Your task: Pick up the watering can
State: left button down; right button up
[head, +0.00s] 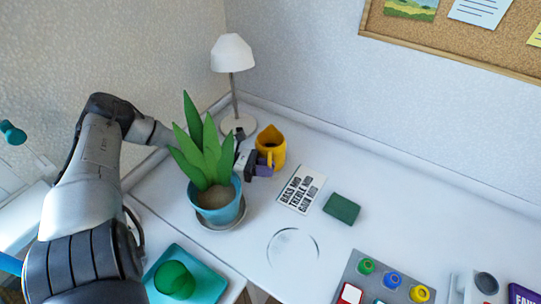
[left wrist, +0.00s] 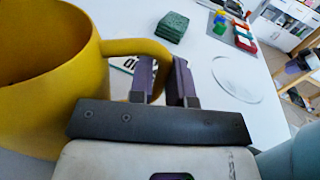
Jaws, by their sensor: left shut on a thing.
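The yellow watering can (head: 272,144) stands at the back of the white desk, behind the potted plant and beside the lamp. In the left wrist view the can (left wrist: 50,75) fills the left side, its handle reaching right between my fingers. My left gripper (head: 262,168) is shut on the can's handle, and its purple fingers (left wrist: 168,80) show on either side of it. Part of the gripper and wrist is hidden behind the plant leaves in the head view. I cannot tell whether the can's base touches the desk. My right gripper is not in view.
A plant in a blue pot (head: 221,211) stands close in front of my left wrist. A white lamp (head: 232,60) is behind. A lettered card (head: 301,188), green block (head: 341,208) and clear disc (head: 293,247) lie to the right. A grey tray (head: 352,268) holds coloured items.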

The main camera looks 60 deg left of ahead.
pick_arm(q)
jog(key=shift+r, duration=0.25)
